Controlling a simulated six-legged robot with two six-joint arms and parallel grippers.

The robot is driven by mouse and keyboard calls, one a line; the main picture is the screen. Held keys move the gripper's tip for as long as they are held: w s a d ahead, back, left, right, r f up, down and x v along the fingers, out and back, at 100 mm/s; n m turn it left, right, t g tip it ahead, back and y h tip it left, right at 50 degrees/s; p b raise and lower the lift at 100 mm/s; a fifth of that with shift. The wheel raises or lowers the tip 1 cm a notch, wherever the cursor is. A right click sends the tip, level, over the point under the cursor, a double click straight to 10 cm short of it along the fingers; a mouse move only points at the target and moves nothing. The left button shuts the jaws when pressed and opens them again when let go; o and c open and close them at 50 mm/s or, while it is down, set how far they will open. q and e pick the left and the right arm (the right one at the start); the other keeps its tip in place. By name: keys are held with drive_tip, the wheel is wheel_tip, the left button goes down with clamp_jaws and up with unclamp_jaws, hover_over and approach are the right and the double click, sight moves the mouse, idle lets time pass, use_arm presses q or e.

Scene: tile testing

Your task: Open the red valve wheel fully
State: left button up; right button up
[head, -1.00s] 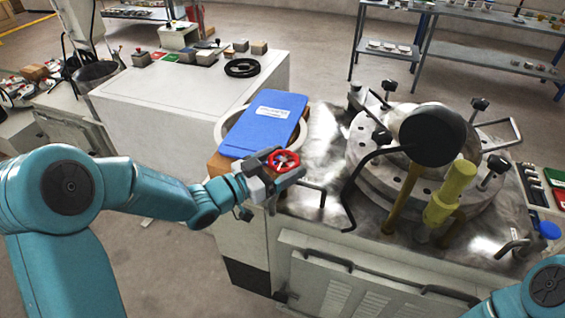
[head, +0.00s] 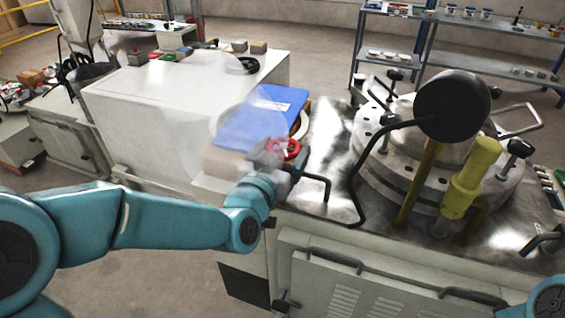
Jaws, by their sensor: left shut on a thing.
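The red valve wheel (head: 284,148) sits near the left end of the metal machine top. My left gripper (head: 278,155) reaches it from the left and is shut on it. White steam or smoke hangs around the gripper and blurs the fingers and part of the wheel. My right gripper is out of view; only a bit of my right arm shows at the bottom right corner.
A round metal vessel (head: 400,170) with clamps, a black disc (head: 452,106) and a yellow handle (head: 470,180) stand to the right. A white cabinet (head: 150,110) is behind left.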

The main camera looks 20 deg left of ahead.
use_arm(q)
drive_tip(key=n+y, duration=0.2)
drive_tip(key=y, duration=0.2)
drive_tip(key=shift+d+r+n+p, duration=0.1)
drive_tip(key=shift+d+n+p, duration=0.2)
drive_tip(key=shift+n, duration=0.1)
drive_tip(key=n+g+y+p, duration=0.1)
drive_tip(key=n+y, duration=0.1)
drive_tip(key=y, duration=0.1)
drive_tip(key=n+g+y+p, duration=0.1)
drive_tip(key=n+g+y, duration=0.1)
drive_tip(key=y, duration=0.2)
drive_tip(key=shift+r+p, duration=0.15)
drive_tip(key=shift+p, duration=0.15)
drive_tip(key=n+g+y+p, duration=0.3)
drive_tip(key=n+g+y, duration=0.1)
drive_tip(key=n+y, duration=0.1)
drive_tip(key=shift+w+a+g+p, duration=0.1)
drive_tip(key=shift+g+p, duration=0.2)
drive_tip(key=shift+n+g+y+p, duration=0.6)
drive_tip(key=shift+n+g+p, duration=0.25)
drive_tip(key=shift+g, duration=0.45)
drive_tip(key=shift+n+g+y+p, duration=0.6)
drive_tip(key=shift+n+g, duration=0.35)
drive_tip(key=shift+g, duration=0.35)
drive_tip(key=shift+a, duration=0.1)
drive_tip(key=o, duration=0.9)
drive_tip(key=shift+f, duration=0.2)
